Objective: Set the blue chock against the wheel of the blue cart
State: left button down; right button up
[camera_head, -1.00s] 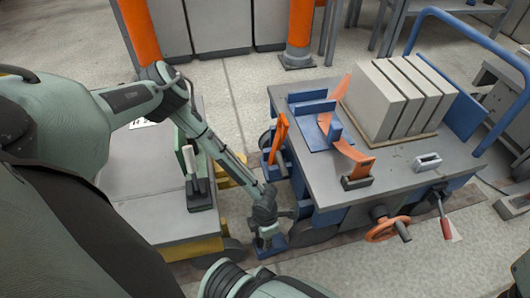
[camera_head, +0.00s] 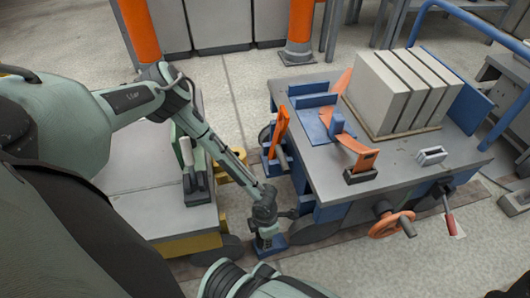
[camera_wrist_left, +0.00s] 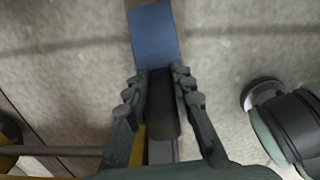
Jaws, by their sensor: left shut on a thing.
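The blue chock (camera_head: 271,247) is low by the floor, between the two carts; it also shows at the top of the left wrist view (camera_wrist_left: 155,35). My left gripper (camera_head: 265,222) points down, shut on the chock's dark upright grip (camera_wrist_left: 162,105). The blue cart (camera_head: 410,165) stands to the right, its grey top tilted in the picture. The near wheel is mostly in shadow under the cart. The chock appears left of it with a gap; exact contact cannot be told.
A yellow-edged grey cart (camera_head: 165,210) with a green clamp stands close on the left. Grey slabs (camera_head: 398,95) and orange parts sit on the blue cart. An orange handwheel (camera_head: 391,224) sticks out at its front. My other arm crosses the bottom.

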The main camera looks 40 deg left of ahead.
pick_arm(q)
jog(key=shift+f+b, duration=0.35)
jog(key=shift+f, duration=0.1)
jog(key=c, duration=1.2)
grip_release()
